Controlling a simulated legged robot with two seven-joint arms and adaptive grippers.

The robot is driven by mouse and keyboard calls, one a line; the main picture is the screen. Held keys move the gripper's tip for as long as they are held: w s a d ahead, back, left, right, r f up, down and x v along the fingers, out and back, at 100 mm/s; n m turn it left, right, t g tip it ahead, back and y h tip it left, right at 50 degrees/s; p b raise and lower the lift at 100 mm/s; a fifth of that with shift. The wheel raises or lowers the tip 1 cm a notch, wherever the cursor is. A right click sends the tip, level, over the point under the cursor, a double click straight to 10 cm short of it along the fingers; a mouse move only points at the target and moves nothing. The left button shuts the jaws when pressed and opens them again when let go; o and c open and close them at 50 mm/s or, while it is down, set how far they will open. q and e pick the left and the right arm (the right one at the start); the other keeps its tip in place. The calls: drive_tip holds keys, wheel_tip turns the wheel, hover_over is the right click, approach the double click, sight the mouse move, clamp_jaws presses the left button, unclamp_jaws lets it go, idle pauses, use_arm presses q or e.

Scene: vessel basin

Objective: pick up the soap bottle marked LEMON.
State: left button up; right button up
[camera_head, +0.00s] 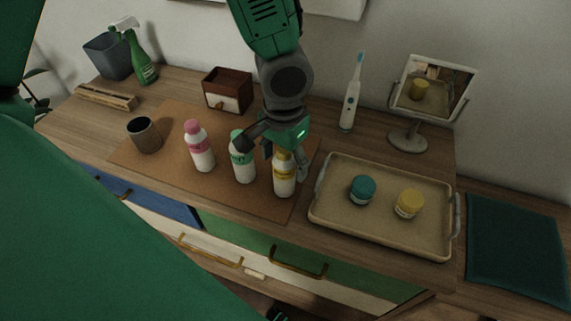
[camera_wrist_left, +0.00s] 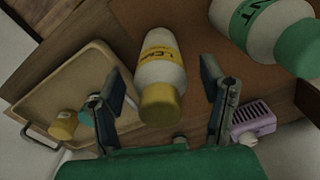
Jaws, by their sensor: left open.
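The LEMON soap bottle (camera_head: 285,184) is white with a yellow cap and yellow label. It stands upright on the brown mat (camera_head: 225,192), at the right end of a row of three bottles. In the left wrist view the LEMON bottle (camera_wrist_left: 162,62) lies between the two fingers, its label partly readable. My left gripper (camera_head: 279,158) is open at the bottle's upper part, with a finger to each side of the cap. The left wrist view shows the gripper (camera_wrist_left: 166,90) with gaps beside the bottle and no clear contact. My right gripper is not visible.
A green-capped bottle (camera_head: 243,169) stands close left of LEMON, a pink-capped bottle (camera_head: 201,153) beyond it. A tray (camera_head: 378,236) with two small jars is to the right. Behind are a wooden box (camera_head: 228,88), an electric toothbrush (camera_head: 350,103) and a mirror (camera_head: 408,140).

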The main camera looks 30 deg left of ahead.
use_arm(q)
drive_tip(key=c, duration=1.4)
drive_tip(key=shift+r, duration=0.1)
